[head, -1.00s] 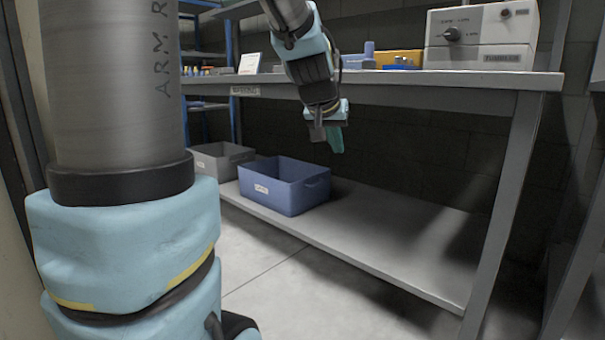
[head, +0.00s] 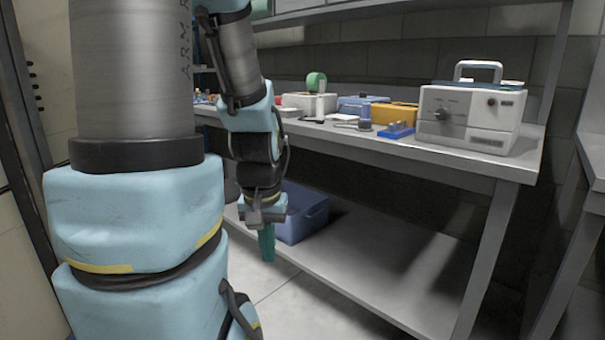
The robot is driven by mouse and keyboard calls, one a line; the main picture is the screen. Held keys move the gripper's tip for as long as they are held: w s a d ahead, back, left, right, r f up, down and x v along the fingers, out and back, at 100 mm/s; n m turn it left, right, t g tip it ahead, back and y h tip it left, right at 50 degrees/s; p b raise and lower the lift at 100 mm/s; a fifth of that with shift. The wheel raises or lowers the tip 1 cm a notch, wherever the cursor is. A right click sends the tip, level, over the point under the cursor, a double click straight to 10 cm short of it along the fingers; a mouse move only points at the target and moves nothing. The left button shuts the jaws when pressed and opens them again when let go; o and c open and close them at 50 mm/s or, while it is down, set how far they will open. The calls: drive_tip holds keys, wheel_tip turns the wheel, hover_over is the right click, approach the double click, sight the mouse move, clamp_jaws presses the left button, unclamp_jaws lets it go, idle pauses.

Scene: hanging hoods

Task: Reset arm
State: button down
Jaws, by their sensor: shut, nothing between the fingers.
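My gripper (head: 267,246) hangs at the end of my arm in the head view, left of centre, with its teal fingers pointing down. The fingers are together with nothing between them. It is in front of the workbench and overlaps the left part of the blue bin (head: 306,214) on the lower shelf. My arm comes down from the top of the picture, beside my large grey and light blue arm link at the left.
The workbench top (head: 470,166) holds a white and grey box with a handle and knob (head: 470,117), a yellow case (head: 395,116), a blue tray (head: 396,131) and a green tape roll (head: 316,82). The lower shelf (head: 390,275) is bare right of the blue bin. Open floor shows below.

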wheel_tip(320, 180, up, 23)
drive_tip(key=p, duration=2)
drive_tip(key=shift+f, duration=0.1)
